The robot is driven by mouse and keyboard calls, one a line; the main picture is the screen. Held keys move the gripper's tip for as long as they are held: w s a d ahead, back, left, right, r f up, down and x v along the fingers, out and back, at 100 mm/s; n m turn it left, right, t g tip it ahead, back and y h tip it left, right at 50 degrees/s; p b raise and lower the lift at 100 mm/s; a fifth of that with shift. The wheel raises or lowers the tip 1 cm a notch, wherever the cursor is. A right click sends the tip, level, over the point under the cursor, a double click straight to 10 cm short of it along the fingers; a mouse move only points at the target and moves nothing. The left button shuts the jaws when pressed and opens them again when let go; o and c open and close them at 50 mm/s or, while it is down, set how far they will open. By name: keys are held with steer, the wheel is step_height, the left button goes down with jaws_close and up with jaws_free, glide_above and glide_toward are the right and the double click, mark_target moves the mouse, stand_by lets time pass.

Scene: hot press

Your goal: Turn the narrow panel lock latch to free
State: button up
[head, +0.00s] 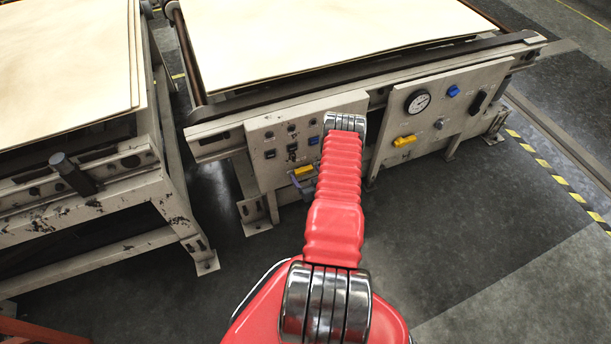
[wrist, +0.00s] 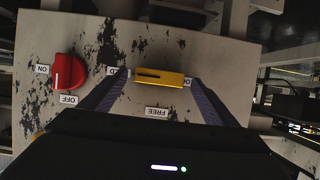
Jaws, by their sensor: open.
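The yellow lock latch (wrist: 160,77) lies level across the picture in the wrist view, on a scuffed pale panel (wrist: 210,50). A FREE label (wrist: 158,112) is below it, upside down. Labels at its two ends are partly hidden by my fingers. My gripper (wrist: 157,84) is open, with one dark finger near each end of the latch; I cannot tell whether they touch it. In the head view my gripper (head: 301,184) is at the lower part of the narrower left panel (head: 262,131), just below the yellow latch (head: 305,170).
A red knob (wrist: 69,72) with ON and OFF labels is left of the latch in the wrist view. The wider right panel (head: 440,105) has a gauge (head: 417,101) and another yellow handle (head: 404,141). The floor in front of it is clear.

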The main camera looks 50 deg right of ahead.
steer(key=shift+w+d+f, duration=0.2)
steer(key=shift+w, duration=0.15)
steer(key=c, duration=1.1)
steer(key=shift+o, duration=0.2)
steer(key=shift+a, duration=0.2)
